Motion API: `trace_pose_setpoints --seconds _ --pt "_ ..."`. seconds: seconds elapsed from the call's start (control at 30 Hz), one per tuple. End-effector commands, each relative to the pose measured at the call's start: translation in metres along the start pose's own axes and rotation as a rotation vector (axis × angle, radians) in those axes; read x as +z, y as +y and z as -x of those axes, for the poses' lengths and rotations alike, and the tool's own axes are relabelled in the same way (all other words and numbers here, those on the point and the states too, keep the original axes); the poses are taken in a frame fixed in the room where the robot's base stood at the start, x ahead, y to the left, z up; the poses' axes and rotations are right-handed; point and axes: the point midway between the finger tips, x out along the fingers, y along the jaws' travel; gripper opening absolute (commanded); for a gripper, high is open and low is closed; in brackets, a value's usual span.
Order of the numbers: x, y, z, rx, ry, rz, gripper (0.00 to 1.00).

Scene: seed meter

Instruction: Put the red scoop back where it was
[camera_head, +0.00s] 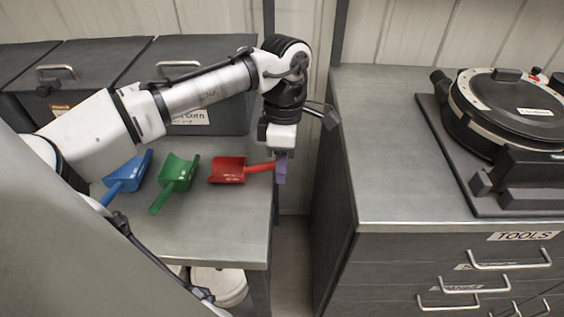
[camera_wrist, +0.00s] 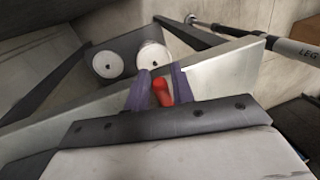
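The red scoop (camera_head: 227,171) is at the right part of the left counter, its bowl to the left and its handle pointing right. My gripper (camera_head: 281,168), with purple fingers, is at the handle's end, by the counter's right edge. In the wrist view the red handle (camera_wrist: 162,93) lies between the two fingers (camera_wrist: 161,84), which appear shut on it. I cannot tell whether the bowl rests on the counter or is just above it. A green scoop (camera_head: 178,174) and a blue scoop (camera_head: 125,177) lie to its left.
Dark lidded bins (camera_head: 75,75) stand behind the scoops. A gap separates the left counter (camera_head: 230,230) from the right cabinet (camera_head: 375,190), which bears a round dark appliance (camera_head: 505,105). A white bucket (camera_head: 218,285) is below the left counter.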

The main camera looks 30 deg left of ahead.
Motion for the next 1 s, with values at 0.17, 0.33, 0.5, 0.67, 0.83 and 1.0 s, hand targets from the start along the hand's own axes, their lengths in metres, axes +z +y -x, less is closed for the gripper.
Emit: trace_pose_setpoints --seconds 0.17,0.33,0.5,0.67,0.83,1.0 --pt "0.000 0.000 0.000 0.000 0.000 0.000 0.34" --pt "0.000 0.000 0.001 0.000 0.000 0.000 0.34" --pt "0.001 0.000 0.013 0.003 -0.002 -0.001 0.34" --pt "0.001 0.000 0.045 0.004 -0.002 -0.001 0.34" --pt "0.001 0.000 0.083 0.003 -0.001 -0.002 0.34" --pt "0.001 0.000 0.110 0.002 -0.001 -0.002 0.34"
